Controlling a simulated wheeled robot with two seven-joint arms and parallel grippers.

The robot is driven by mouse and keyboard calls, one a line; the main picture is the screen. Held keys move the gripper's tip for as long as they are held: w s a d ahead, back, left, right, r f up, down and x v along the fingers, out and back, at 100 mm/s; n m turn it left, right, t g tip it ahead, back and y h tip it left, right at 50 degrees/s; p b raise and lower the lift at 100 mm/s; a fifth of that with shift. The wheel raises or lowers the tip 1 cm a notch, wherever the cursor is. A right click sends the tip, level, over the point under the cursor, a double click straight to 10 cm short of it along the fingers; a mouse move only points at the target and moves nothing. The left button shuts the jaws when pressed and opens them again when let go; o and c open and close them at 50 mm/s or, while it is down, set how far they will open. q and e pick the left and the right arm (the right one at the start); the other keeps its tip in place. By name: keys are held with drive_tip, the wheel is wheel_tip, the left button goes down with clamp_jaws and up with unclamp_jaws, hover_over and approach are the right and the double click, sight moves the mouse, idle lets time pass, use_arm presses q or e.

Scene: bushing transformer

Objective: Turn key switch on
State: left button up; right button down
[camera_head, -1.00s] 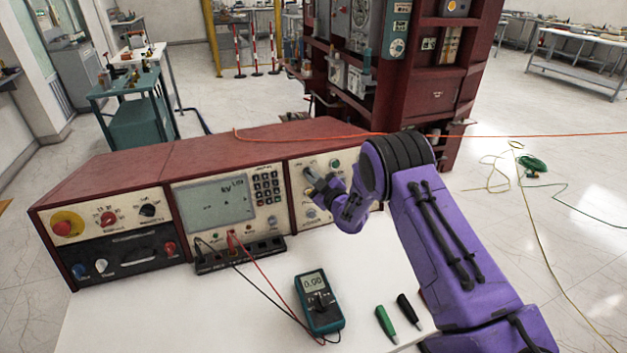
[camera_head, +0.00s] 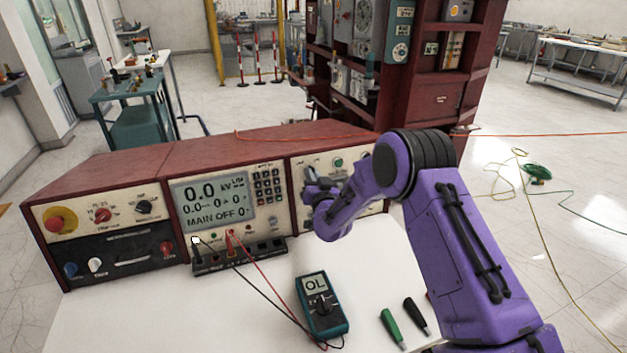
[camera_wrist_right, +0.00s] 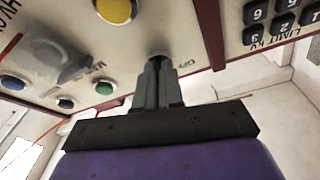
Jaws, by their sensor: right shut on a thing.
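The key switch (camera_wrist_right: 158,56) is on the cream panel at the right end of the red console (camera_head: 300,136). Only a bit of its round dark metal shows in the right wrist view, above my fingertips. My right gripper (camera_wrist_right: 158,75) is shut on the key there, with its fingers pointing at the panel. In the head view my right gripper (camera_head: 314,180) is at the panel's upper left, and its wrist hides most of the switch. The console's display (camera_head: 215,202) is lit and reads 0.0 kV and MAIN OFF. My left gripper is not in view.
A yellow button (camera_wrist_right: 117,10) and a green button (camera_wrist_right: 104,88) sit close to the key. A teal multimeter (camera_head: 321,306) with red and black leads lies on the white table (camera_head: 170,310). Green and black probes (camera_head: 391,328) lie to its right.

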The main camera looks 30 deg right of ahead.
drive_tip(key=m, duration=0.2)
drive_tip(key=m+g+h, duration=0.1)
drive_tip(key=m, duration=0.1)
drive_tip(key=r+m+h, duration=0.1)
drive_tip(key=m, duration=0.2)
drive_tip(key=shift+w+g+b, duration=0.15)
drive_tip(key=shift+g+b, duration=0.15)
drive_tip(key=shift+b, duration=0.05)
drive_tip(key=c, duration=1.3)
unclamp_jaws()
drive_tip(key=shift+o, duration=0.2)
drive_tip(key=shift+f, duration=0.1)
drive_tip(key=shift+f, duration=0.1)
drive_tip(key=b+v, duration=0.2)
drive_tip(key=v, duration=0.8)
drive_tip(key=shift+s, duration=0.25)
drive_tip(key=shift+a, duration=0.1)
